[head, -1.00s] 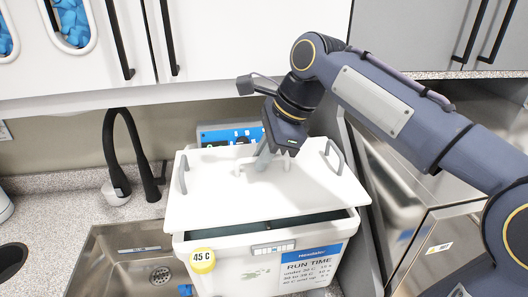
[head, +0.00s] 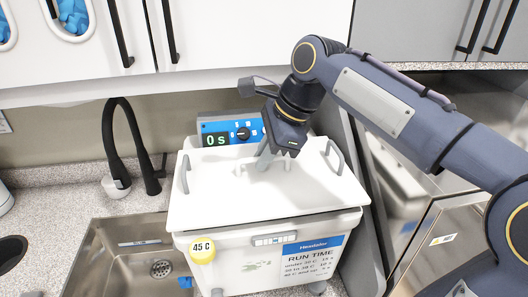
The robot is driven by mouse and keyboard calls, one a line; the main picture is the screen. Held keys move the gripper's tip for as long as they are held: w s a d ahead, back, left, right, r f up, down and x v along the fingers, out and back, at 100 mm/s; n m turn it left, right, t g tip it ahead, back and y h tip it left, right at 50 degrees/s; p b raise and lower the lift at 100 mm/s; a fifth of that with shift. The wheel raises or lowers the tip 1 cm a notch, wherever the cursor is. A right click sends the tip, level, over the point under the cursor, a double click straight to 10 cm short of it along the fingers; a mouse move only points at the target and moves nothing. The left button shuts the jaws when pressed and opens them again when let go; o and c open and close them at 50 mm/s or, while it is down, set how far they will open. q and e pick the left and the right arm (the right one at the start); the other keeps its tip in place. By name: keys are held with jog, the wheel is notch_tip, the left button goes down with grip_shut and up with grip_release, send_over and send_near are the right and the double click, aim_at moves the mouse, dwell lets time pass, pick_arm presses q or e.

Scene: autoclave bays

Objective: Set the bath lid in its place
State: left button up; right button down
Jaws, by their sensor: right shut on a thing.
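The white bath lid (head: 300,195) lies flat over the white bath (head: 270,250), with a grey handle at its left end and another at its right. My right gripper (head: 264,163) is shut on the small middle grip of the lid, with its fingers pointing down from above. The lid's front edge runs along the bath's front rim, and no opening shows there. Whether the lid rests fully on the rim is hard to tell, and its back edge is partly hidden. My left gripper is not in view.
A blue control panel (head: 218,139) reading 0 s stands behind the lid. A round yellow-rimmed 45 C tag (head: 202,249) is on the bath's front left corner. A steel sink (head: 130,255) and black tap (head: 121,150) are to the left, a steel cabinet (head: 420,220) to the right.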

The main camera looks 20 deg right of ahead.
jog(key=shift+f+b, duration=0.3)
jog(key=shift+f, duration=0.3)
jog(key=shift+f, duration=0.55)
dwell(0.4)
jog(key=c, duration=1.4)
grip_release()
jog(key=v, duration=0.7)
jog(key=shift+s+d+r, duration=0.15)
jog(key=shift+r, duration=0.15)
jog(key=shift+s, duration=0.1)
